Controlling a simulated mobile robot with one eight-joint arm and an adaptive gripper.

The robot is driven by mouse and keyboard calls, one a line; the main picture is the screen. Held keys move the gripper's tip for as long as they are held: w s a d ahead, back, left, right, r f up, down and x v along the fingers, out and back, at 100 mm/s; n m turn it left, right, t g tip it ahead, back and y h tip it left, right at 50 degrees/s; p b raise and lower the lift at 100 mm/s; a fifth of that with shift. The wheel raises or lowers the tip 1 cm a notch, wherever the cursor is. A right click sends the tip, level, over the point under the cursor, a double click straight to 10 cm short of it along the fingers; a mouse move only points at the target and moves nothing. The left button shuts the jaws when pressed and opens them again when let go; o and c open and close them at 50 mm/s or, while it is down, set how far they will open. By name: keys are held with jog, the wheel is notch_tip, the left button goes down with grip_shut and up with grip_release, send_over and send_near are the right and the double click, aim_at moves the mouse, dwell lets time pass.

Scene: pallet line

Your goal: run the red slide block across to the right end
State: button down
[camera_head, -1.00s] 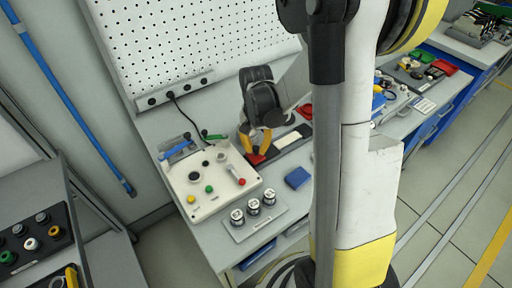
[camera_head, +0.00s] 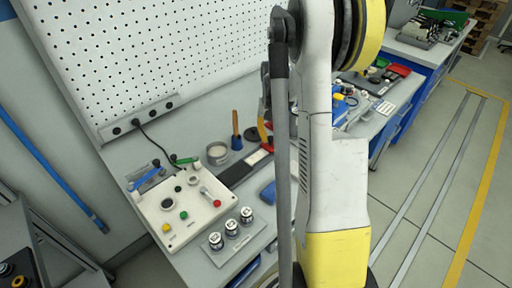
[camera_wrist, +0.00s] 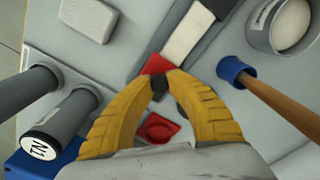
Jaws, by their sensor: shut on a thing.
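The dark slide track (camera_head: 238,172) lies on the bench and carries a white label strip (camera_head: 257,157). The red slide block (camera_wrist: 154,66) is past the strip, toward the track's right end; red also shows there in the head view (camera_head: 268,148). My gripper (camera_wrist: 158,86) has its yellow fingers shut on the block's black knob. In the head view my gripper (camera_head: 264,114) is mostly hidden behind my arm. The fingers cover part of the block, so I cannot tell whether it touches the end.
A wooden handle (camera_head: 236,124) stands in a blue holder beside a grey can (camera_head: 217,153), behind the track. A control box (camera_head: 180,205) and lidded jars (camera_head: 230,228) stand left and in front. A red dished piece (camera_wrist: 158,128) lies below the fingers.

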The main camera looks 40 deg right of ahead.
jog(key=shift+d, duration=1.4)
jog(key=c, duration=1.2)
grip_release()
jog(key=shift+d, duration=0.25)
jog(key=shift+a, duration=0.15)
jog(key=shift+r, duration=0.1)
notch_tip(320, 180, up, 12)
jog(key=shift+f, duration=0.1)
